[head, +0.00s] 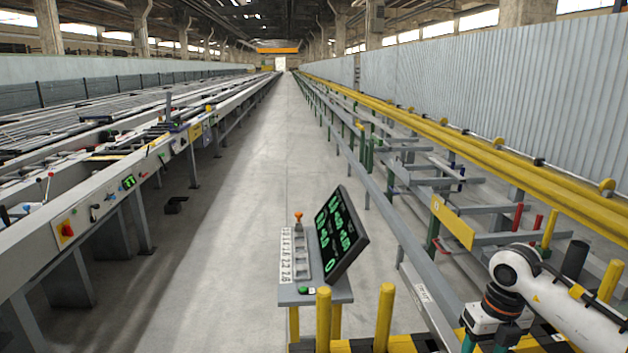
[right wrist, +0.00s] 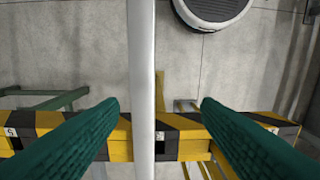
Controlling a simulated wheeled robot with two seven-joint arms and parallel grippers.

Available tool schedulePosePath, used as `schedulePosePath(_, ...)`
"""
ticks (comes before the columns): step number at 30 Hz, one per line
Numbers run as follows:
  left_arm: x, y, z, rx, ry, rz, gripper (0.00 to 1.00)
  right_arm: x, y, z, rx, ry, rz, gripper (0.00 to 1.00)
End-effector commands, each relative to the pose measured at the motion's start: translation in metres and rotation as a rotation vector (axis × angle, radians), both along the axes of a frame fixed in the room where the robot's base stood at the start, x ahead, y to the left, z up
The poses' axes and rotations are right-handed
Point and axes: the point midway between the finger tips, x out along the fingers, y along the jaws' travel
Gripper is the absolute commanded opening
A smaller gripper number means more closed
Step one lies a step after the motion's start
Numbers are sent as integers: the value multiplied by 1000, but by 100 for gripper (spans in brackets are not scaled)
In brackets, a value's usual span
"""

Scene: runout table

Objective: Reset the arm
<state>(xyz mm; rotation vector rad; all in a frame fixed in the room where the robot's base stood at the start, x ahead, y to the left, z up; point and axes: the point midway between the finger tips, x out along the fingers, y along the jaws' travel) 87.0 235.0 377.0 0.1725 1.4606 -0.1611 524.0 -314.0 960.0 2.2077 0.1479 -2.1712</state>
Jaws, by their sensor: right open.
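My right arm (head: 535,285), white with a dark wrist, reaches in from the lower right of the head view. Its right gripper (head: 485,346) points down at the bottom edge, with teal fingers partly cut off by the frame. In the right wrist view the two ribbed green fingers of the right gripper (right wrist: 159,103) stand wide apart, with nothing gripped. A pale grey rail (right wrist: 141,60) runs up the picture in line with the gap. I cannot tell how far below the fingertips it lies. My left gripper is not in view.
A yellow-and-black striped beam (right wrist: 180,135) crosses below the fingers. A control stand with a tilted screen (head: 340,235) and yellow posts (head: 384,318) are left of my right arm. Yellow rails (head: 520,180) run along the right. A long machine (head: 120,190) lines the left; the aisle (head: 270,150) between is clear.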

Motion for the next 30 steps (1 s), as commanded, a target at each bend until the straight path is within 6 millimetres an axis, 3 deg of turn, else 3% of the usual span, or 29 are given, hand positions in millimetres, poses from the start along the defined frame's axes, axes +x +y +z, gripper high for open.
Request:
schedulePosePath(11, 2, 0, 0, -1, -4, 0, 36, -2, 76, -19, 268, -67, 105, 58)
schedulePosePath(17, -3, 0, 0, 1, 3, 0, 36, -12, 148, -20, 552, -128, 159, 58)
schedulePosePath(19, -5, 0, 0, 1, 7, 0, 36, -19, 181, -14, 700, -156, 166, 58)
schedulePosePath(22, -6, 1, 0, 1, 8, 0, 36, -32, 232, 7, 982, -208, 136, 58)
schedulePosePath(25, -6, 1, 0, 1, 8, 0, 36, -42, 271, 44, 1312, -268, 18, 58)
schedulePosePath(27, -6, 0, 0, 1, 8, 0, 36, -43, 281, 72, 1524, -310, -119, 58)
schedulePosePath(30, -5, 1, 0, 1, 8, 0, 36, -37, 272, 102, 1780, -362, -389, 58)
